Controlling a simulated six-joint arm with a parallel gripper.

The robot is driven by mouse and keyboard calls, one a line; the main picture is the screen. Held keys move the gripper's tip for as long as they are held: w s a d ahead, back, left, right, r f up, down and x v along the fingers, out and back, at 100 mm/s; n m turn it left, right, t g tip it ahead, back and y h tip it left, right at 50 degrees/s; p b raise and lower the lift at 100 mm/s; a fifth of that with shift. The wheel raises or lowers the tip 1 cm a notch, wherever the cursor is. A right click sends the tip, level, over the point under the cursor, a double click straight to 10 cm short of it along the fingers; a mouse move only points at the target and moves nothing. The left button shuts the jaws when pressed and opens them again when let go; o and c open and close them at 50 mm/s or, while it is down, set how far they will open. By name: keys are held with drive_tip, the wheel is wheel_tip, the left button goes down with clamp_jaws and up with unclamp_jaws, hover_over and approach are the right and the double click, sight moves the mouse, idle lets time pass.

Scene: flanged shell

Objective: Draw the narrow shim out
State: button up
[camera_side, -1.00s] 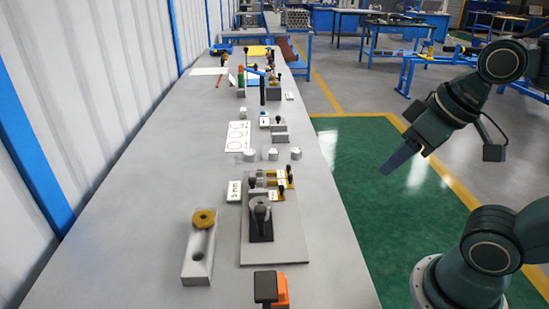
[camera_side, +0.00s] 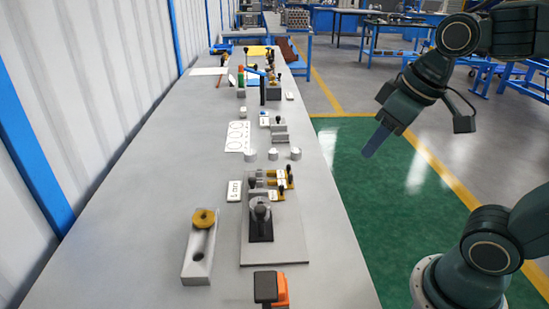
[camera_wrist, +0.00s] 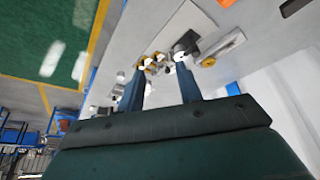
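On the bench, a grey base plate (camera_side: 286,240) carries a small fixture with a grey round part and black knob (camera_side: 261,212). Behind it are brass-coloured pieces with black knobs (camera_side: 278,183), also visible in the wrist view (camera_wrist: 152,62). A card marked "5 mm" (camera_side: 234,191) lies to their left. I cannot tell which piece is the narrow shim. My gripper (camera_side: 374,141) is in the air right of the bench, over the green floor, apart from everything. In the wrist view its two blue fingers (camera_wrist: 160,88) are spread with nothing between them.
A grey slotted block (camera_side: 198,262) with a brass disc (camera_side: 204,218) stands front left. An orange and black item (camera_side: 271,290) is at the near edge. Several small grey cylinders (camera_side: 273,155) and a card with circles (camera_side: 239,136) lie farther back. The bench's left strip is clear.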

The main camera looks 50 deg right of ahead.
drive_tip(key=w+d+f+n+g, duration=0.2)
drive_tip(key=w, duration=1.1)
drive_tip(key=n+g, duration=0.2)
drive_tip(key=g, duration=0.1)
hover_over(282, 185)
wheel_tip(282, 185, down, 10)
drive_tip(key=shift+f, duration=0.1)
drive_tip(key=shift+f, duration=0.1)
drive_tip(key=shift+f, duration=6.8)
drive_tip(key=shift+c, duration=0.4)
clamp_jaws()
